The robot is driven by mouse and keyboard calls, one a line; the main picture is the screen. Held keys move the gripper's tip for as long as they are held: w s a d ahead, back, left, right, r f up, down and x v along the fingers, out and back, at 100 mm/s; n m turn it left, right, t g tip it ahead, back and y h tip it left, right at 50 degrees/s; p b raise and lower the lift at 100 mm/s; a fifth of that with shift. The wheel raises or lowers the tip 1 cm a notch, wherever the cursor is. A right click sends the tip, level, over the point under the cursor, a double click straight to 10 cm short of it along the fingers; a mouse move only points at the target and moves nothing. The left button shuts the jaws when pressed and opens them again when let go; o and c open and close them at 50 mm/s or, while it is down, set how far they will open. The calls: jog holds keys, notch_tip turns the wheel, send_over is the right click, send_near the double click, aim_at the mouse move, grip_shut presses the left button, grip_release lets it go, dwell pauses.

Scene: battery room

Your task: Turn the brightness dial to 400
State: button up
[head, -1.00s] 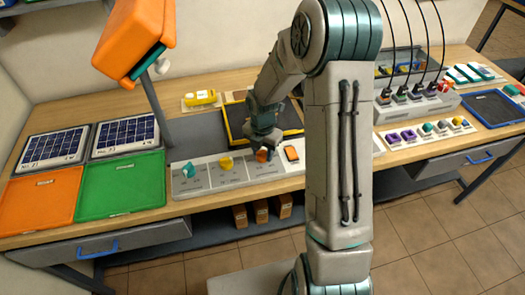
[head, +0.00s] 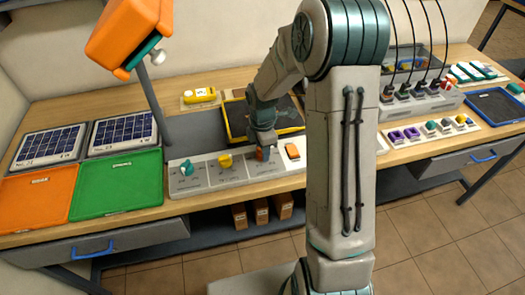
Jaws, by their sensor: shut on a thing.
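The labels are too small to read, so I cannot tell which dial is for brightness or what value any shows.
An orange lamp head (head: 128,35) on a grey post stands at the left. Solar panels (head: 48,145), an orange mat (head: 35,195) and a green mat (head: 117,183) lie left.

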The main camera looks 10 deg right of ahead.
jog(key=m+b, duration=0.3)
jog(key=m, duration=0.4)
jog(key=shift+w, duration=0.1)
jog(key=m+b, duration=0.1)
jog(key=m, duration=0.3)
jog(key=m+b, duration=0.1)
jog(key=m, duration=0.2)
jog(key=shift+m, duration=0.3)
jog(key=m+b, duration=0.1)
jog(key=m, duration=0.2)
jog(key=shift+m, duration=0.3)
jog(key=m, duration=0.3)
jog(key=shift+m+b, duration=0.3)
jog(key=shift+b, duration=0.1)
jog(key=m, duration=0.6)
jog(key=shift+r, duration=0.1)
jog(key=shift+m, duration=0.4)
jog(key=o, duration=1)
